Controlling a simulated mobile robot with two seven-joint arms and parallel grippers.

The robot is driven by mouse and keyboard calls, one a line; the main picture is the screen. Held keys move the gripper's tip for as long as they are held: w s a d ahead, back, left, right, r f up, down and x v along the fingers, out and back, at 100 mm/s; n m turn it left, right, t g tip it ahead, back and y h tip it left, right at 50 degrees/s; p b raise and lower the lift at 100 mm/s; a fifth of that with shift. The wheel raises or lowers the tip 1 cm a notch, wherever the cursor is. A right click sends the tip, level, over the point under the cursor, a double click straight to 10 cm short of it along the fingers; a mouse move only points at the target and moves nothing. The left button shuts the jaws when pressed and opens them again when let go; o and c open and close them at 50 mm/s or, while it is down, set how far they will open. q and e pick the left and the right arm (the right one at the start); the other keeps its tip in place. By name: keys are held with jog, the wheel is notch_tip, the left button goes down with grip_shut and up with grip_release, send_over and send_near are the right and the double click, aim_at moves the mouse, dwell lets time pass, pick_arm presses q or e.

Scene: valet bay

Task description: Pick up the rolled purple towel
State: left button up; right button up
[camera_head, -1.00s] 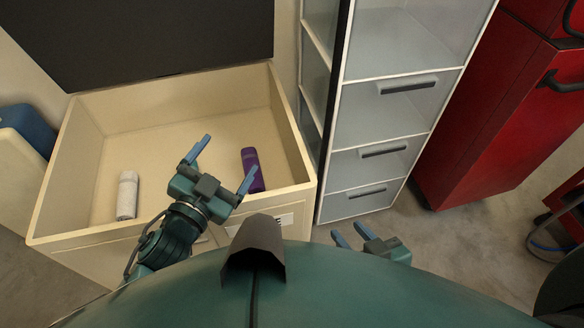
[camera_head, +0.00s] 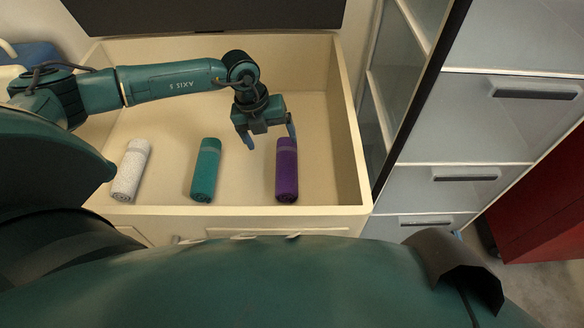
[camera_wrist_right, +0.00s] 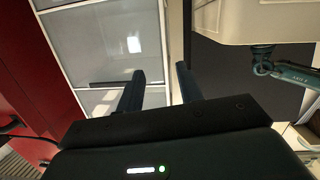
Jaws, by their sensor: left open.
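The rolled purple towel (camera_head: 287,172) lies in the right part of the open cream chest (camera_head: 228,223), in the head view. My left gripper (camera_head: 271,140) hangs over the chest, open and empty, with its fingers pointing down. One finger shows at the far end of the purple towel, overlapping it in the picture; the other is off to its left. I cannot tell whether they touch. My right gripper (camera_wrist_right: 160,85) is open and empty in the right wrist view, away from the towel.
A teal towel roll (camera_head: 206,170) and a white towel roll (camera_head: 131,170) lie to the left in the chest. The dark lid (camera_head: 210,15) stands raised behind. A glass-fronted drawer cabinet (camera_head: 468,130) is on the right, with a red cabinet (camera_head: 545,205) beyond it.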

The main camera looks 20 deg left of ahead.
aim_at(277, 153)
pick_arm(q)
jog(key=b+x, duration=0.1)
jog(key=x, duration=0.5)
jog(key=shift+d, duration=0.15)
jog(key=b+x, duration=0.2)
jog(key=x, duration=0.2)
jog(key=shift+d+f+b, duration=0.2)
jog(key=shift+f+b, duration=0.05)
jog(key=shift+b, duration=0.05)
jog(key=shift+d+f, duration=0.1)
jog(key=shift+f, duration=0.15)
pick_arm(e)
jog(key=n+t+y, duration=0.1)
jog(key=a+t+y, duration=0.1)
jog(key=shift+s+a+r+n+y, duration=0.1)
jog(key=shift+s+a+n+y, duration=0.1)
jog(key=shift+a+n+y, duration=0.15)
pick_arm(q)
jog(key=c, duration=1.1)
jog(key=shift+r, duration=0.1)
